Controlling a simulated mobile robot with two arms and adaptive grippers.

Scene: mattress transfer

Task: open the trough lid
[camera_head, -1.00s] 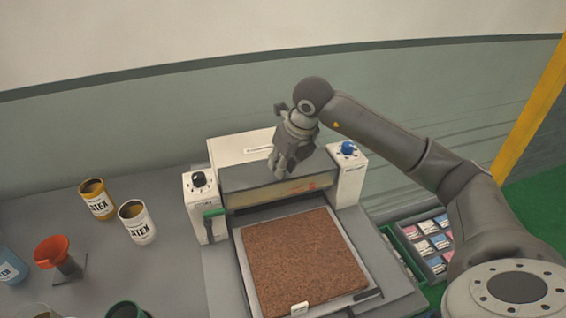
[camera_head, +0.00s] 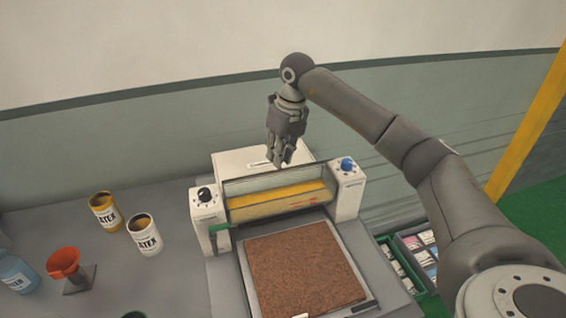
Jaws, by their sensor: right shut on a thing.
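The coating machine (camera_head: 205,212) stands on the table, with a white left post and a white right post (camera_head: 348,188). The trough lid (camera_head: 240,185), a grey see-through panel, is tilted up between the posts. A yellow roller or strip (camera_head: 285,195) shows in the opening. My right gripper (camera_head: 281,163) comes down from above at the lid's upper edge and is shut on the lid; the fingers hide the exact contact. My left gripper is not in view.
A brown mat (camera_head: 300,268) lies on the machine's bed in front. Yellow (camera_head: 105,212) and white (camera_head: 145,235) cans, an orange funnel (camera_head: 65,262) and a blue bottle (camera_head: 15,272) stand at left. A compartment tray (camera_head: 420,250) is at right.

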